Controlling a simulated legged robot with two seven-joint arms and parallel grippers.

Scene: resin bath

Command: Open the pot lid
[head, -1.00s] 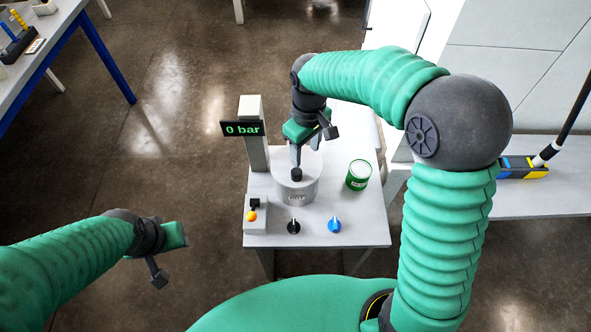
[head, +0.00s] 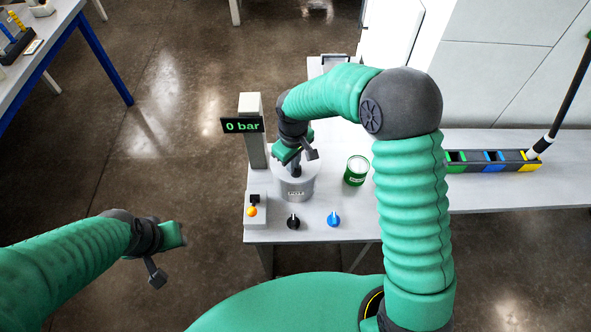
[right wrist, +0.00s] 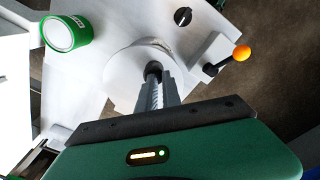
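The grey pot (head: 297,194) stands on the white table and carries a printed label. Its round lid (right wrist: 122,78) lies on top, with a small black knob (right wrist: 153,69) in the middle. My right gripper (right wrist: 154,76) points down over the lid. Its two grey fingers are close together with the knob between their tips, and they look shut on it. In the head view my right wrist hides part of the lid. My left gripper (head: 178,236) hangs in the air left of the table, away from the pot; its fingers cannot be made out.
A display (head: 242,125) on a post reads 0 bar. A box with an orange-tipped lever (head: 252,211), a black dial (head: 293,222) and a blue dial (head: 333,219) sit in front of the pot. A green can (head: 356,171) stands to its right. A partitioned tray (head: 490,160) lies farther right.

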